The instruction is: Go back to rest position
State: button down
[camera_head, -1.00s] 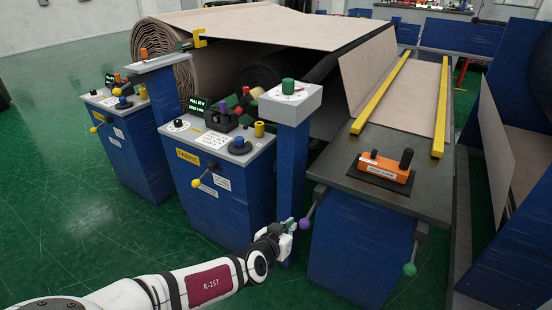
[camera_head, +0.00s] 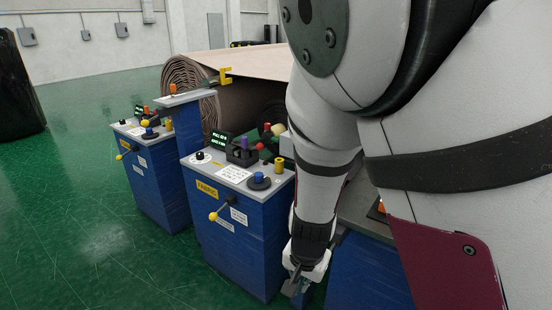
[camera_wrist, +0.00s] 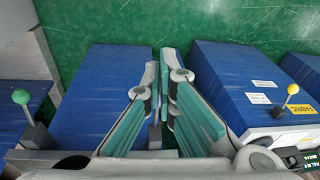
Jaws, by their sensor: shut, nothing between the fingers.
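My gripper (camera_head: 298,284) hangs low at the end of my folded arm in the head view, in front of the blue cabinets. In the wrist view my gripper (camera_wrist: 161,75) shows its grey fingers with teal pads, drawn in toward each other at the far end. It is shut with nothing held. Blue cabinet sides lie left and right of it in that view, with green floor beyond. A grey lever stem (camera_wrist: 155,132) shows beyond the gap between the pads; I cannot tell whether it is touched.
A cabinet with a yellow-knobbed lever (camera_head: 213,216) stands left of my gripper. Another control cabinet (camera_head: 150,180) is farther left. A green-knobbed lever (camera_wrist: 21,97) juts out at left in the wrist view. Wrapped rolls (camera_head: 190,80) lie behind. Open green floor (camera_head: 80,200) is at left.

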jog(key=s+d+r+n+t+y, duration=0.15)
jog(key=s+d+r, duration=0.3)
jog(key=r, duration=0.65)
jog(key=s+d+r+n+y, duration=0.1)
jog(key=s+d+r+n, duration=0.4)
jog(key=r, duration=0.6)
jog(key=s+d+r+t+h, duration=0.1)
jog(key=s+d+r+h, duration=0.1)
jog(key=s, duration=0.6)
jog(key=shift+d+r+h, duration=0.35)
jog(key=shift+d+r, duration=0.3)
jog(key=shift+d, duration=0.35)
jog(key=shift+m, duration=0.25)
